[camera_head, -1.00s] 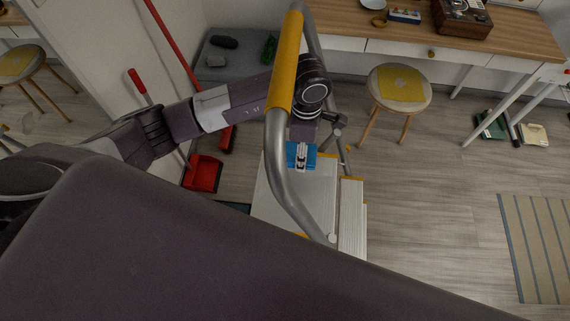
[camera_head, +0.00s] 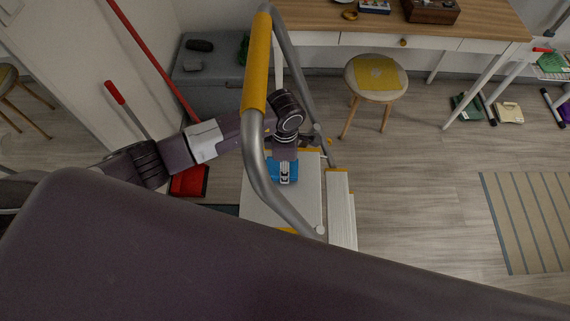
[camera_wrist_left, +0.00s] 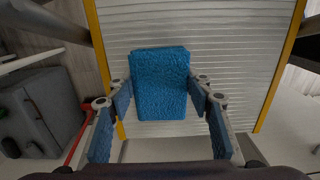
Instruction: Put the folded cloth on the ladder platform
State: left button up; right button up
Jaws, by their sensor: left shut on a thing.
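The folded cloth is a blue textured block. In the wrist view the cloth (camera_wrist_left: 160,85) lies between my left gripper's fingertips, over the ribbed ladder platform (camera_wrist_left: 235,60). In the head view my left gripper (camera_head: 284,176) is shut on the cloth (camera_head: 272,172), whose middle it partly hides. The pale platform (camera_head: 308,195) with yellow edges lies under it. I cannot tell whether the cloth touches the platform. My right gripper is not in view.
The ladder's curved rail with a yellow grip (camera_head: 257,62) rises close beside my left arm. A stool (camera_head: 374,78) stands behind, near the desk (camera_head: 480,32). A grey box (camera_head: 210,75) and red dustpan (camera_head: 189,181) are left. The floor to the right is mostly clear.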

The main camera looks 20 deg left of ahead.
pick_arm(q)
jog(key=o, duration=0.7)
jog(key=shift+f, duration=0.15)
jog(key=o, duration=0.4)
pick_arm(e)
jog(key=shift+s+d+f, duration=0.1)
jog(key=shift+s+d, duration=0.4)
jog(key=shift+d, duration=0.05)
pick_arm(q)
jog(key=shift+r, duration=0.3)
jog(key=shift+w+r, duration=0.1)
jog(key=shift+r, duration=0.2)
notch_tip(320, 180, up, 11)
jog(key=b, duration=0.1)
jog(key=shift+r+b, duration=0.15)
jog(key=shift+b, duration=0.25)
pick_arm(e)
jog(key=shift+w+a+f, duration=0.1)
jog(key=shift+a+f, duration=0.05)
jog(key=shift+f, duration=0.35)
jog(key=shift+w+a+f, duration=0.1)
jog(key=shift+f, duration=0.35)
